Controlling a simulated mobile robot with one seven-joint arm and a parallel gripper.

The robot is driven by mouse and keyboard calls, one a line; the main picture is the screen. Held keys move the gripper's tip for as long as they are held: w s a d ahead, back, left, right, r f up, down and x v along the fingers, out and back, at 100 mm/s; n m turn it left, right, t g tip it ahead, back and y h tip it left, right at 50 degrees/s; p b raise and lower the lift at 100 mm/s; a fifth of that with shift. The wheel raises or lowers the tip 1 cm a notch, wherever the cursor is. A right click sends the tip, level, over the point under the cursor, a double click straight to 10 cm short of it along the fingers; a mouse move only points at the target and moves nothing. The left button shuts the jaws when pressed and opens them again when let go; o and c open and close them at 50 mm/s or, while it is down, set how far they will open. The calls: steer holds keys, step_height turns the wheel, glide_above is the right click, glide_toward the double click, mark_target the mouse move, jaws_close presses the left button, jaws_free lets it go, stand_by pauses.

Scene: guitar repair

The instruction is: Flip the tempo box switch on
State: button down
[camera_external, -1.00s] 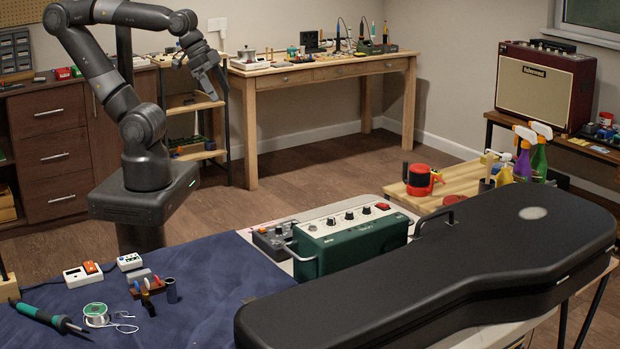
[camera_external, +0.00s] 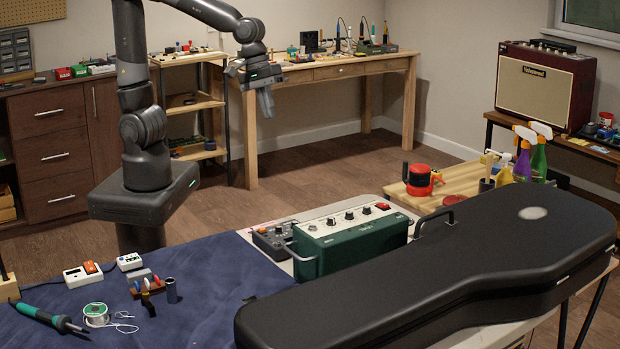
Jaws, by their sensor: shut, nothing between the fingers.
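My gripper (camera_external: 266,112) is shut and empty. It points down in the air in front of the wooden workbench, well above and behind the blue-covered table. Which box is the tempo box is not clear from its markings. A white box with an orange rocker switch (camera_external: 83,274) lies on the blue mat at the left. A smaller white box with dark buttons or knobs (camera_external: 130,262) lies beside it. A green box with knobs and a red switch (camera_external: 349,236) stands mid-table. The switch positions are too small to tell. My gripper touches none of these boxes.
A large black guitar case (camera_external: 450,265) covers the table's right side. A dark pedal (camera_external: 269,240) sits left of the green box. A soldering iron (camera_external: 45,318), solder spool (camera_external: 96,314) and small tools lie on the blue mat (camera_external: 215,295), whose middle is clear.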

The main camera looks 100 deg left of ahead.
steer(key=w+d+f+n+g, duration=0.2)
steer(key=w+d+f+n, duration=0.5)
steer(key=w+f+n, duration=0.4)
steer(key=shift+w+d+f+n, duration=0.35)
steer(key=shift+f+n, duration=0.25)
steer(key=shift+n, duration=0.2)
steer(key=f, duration=0.4)
steer(key=w+d+f, duration=0.1)
steer(key=f, duration=0.8)
steer(key=shift+w+d+f, duration=0.2)
steer(key=shift+d+f, duration=0.15)
steer(key=shift+f, duration=0.05)
